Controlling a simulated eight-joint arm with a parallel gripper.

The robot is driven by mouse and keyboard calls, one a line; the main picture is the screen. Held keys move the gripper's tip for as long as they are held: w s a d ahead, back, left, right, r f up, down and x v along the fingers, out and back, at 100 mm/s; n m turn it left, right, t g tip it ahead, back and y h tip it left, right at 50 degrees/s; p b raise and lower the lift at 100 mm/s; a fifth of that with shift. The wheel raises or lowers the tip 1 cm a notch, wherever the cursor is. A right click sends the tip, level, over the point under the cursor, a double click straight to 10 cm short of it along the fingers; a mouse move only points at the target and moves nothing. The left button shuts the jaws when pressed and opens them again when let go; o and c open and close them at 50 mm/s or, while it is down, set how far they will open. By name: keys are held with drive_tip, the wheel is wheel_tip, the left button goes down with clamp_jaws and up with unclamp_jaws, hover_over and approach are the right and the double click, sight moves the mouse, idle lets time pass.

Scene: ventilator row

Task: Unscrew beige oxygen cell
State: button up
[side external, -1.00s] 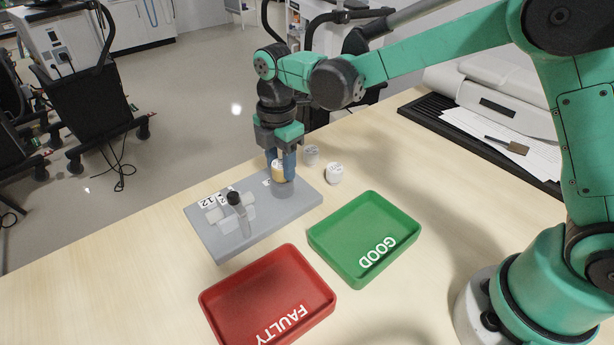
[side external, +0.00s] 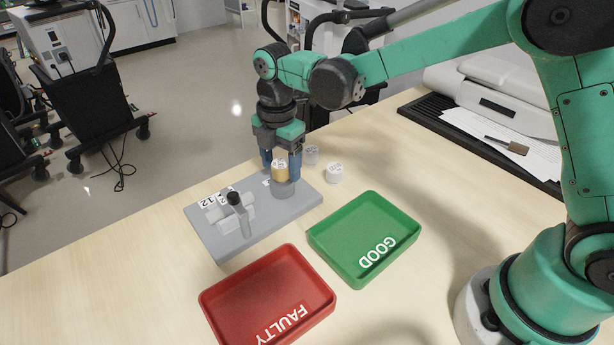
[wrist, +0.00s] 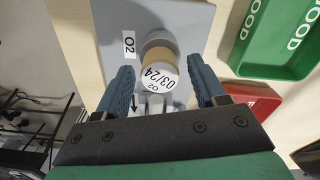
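The beige oxygen cell (side external: 280,171) stands upright in its round grey socket (side external: 283,189) on the grey plate (side external: 256,226). In the wrist view the cell (wrist: 161,71) shows a white top printed "O2 03/24", with an "O2" label on the plate beside it. My gripper (side external: 281,163) is around the cell from above. In the wrist view its two blue fingers (wrist: 166,88) are spread wide, one on each side, with visible gaps to the cell. It holds nothing.
A grey lever with a black knob (side external: 236,199) and white fittings stand on the plate's left part. A green GOOD tray (side external: 325,236) and a red FAULTY tray (side external: 232,318) lie in front, empty.

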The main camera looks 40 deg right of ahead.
drive_tip(key=m, duration=0.9)
drive_tip(key=m, duration=0.4)
drive_tip(key=shift+m, duration=0.3)
drive_tip(key=m, duration=0.4)
